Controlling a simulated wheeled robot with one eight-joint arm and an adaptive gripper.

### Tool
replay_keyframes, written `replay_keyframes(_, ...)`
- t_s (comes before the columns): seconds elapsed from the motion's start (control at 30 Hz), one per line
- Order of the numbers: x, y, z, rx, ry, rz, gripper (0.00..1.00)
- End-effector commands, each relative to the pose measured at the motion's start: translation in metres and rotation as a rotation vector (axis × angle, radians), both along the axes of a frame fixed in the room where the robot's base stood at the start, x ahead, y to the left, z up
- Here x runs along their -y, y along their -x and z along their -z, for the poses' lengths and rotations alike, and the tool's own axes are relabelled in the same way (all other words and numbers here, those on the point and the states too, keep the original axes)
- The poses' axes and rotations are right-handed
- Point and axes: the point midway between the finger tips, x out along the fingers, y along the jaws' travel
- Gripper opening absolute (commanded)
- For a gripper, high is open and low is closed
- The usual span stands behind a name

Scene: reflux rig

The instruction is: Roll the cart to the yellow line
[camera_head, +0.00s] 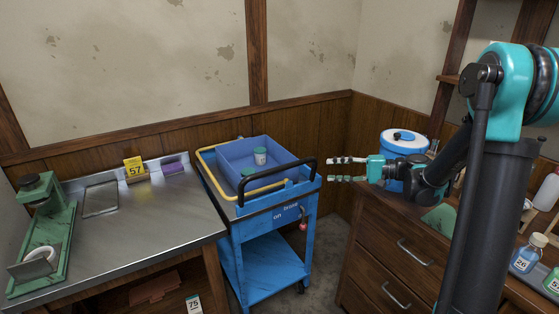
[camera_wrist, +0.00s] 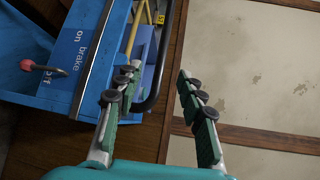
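The blue cart (camera_head: 265,262) stands between the metal-topped bench and the wooden drawers. My gripper (camera_head: 330,170) is open and empty, to the right of the cart handle. In the wrist view the handle (camera_wrist: 160,70) passes behind its spread fingers (camera_wrist: 157,78). No yellow line shows on the floor.
A blue bin (camera_head: 232,152) on the cart holds two jars with green lids (camera_head: 260,154). The metal bench (camera_head: 150,228) is close on the cart's left. Wooden drawers (camera_head: 400,262) with a blue-and-white container (camera_head: 403,142) stand right. A little bare floor (camera_head: 322,262) shows between.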

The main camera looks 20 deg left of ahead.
Motion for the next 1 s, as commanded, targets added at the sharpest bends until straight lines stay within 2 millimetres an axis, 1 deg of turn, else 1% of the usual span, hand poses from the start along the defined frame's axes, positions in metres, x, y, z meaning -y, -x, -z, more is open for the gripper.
replay_keyframes(0.17, -0.009, -0.002, -0.002, -0.005, -0.027, -0.01, 0.39)
replay_keyframes(0.27, -0.021, 0.0, 0.0, -0.005, -0.026, -0.01, 0.39)
replay_keyframes(0.8, -0.124, 0.01, 0.014, -0.005, -0.025, -0.011, 0.39)
replay_keyframes(1.0, -0.156, 0.012, 0.019, -0.005, -0.024, -0.009, 0.39)
